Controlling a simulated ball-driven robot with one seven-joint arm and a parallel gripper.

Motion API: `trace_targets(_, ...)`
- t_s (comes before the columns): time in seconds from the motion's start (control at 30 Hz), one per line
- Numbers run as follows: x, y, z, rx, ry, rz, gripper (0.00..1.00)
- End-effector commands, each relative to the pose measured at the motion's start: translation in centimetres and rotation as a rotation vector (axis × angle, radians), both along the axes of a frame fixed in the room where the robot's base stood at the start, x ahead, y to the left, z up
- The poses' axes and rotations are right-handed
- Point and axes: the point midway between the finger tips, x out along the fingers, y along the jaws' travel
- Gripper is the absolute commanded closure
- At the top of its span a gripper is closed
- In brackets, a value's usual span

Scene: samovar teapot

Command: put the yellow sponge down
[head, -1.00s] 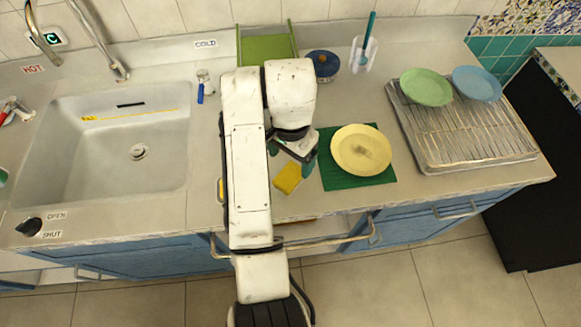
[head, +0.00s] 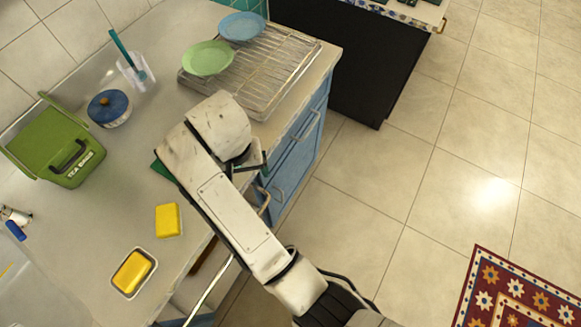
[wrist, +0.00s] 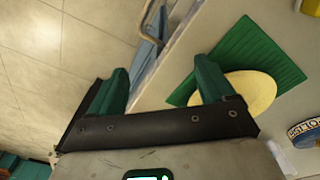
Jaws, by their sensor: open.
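The yellow sponge (head: 168,220) lies flat on the counter in the head view, near the front edge, left of my arm. Nothing touches it. My gripper (head: 255,165) is well to the right of the sponge, by the counter's front edge, partly hidden by my arm. In the wrist view my gripper (wrist: 162,78) is open with nothing between its green fingers.
A dish with a yellow block (head: 133,272) sits near the sponge. In the wrist view, a pale yellow plate (wrist: 252,92) lies on a green mat (wrist: 268,52). A green box (head: 60,145), blue-lidded pot (head: 108,108) and wire rack (head: 265,70) stand behind. Open floor lies right.

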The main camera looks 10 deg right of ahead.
Motion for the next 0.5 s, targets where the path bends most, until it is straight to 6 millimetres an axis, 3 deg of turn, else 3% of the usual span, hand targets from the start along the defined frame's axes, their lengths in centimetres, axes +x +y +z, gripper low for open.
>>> trace_targets(0.03,-0.2,-4.7,-1.6,-0.014,-0.008,-0.022,0.18)
trace_targets(0.2,-3.4,-16.8,-4.9,-0.035,-0.023,-0.041,0.18)
trace_targets(0.27,-5.5,-20.3,-5.7,-0.037,-0.025,-0.043,0.18)
trace_targets(0.4,-11.5,-26.8,-6.9,-0.032,-0.021,-0.053,0.18)
trace_targets(0.5,-16.1,-29.7,-7.0,-0.019,-0.018,-0.057,0.18)
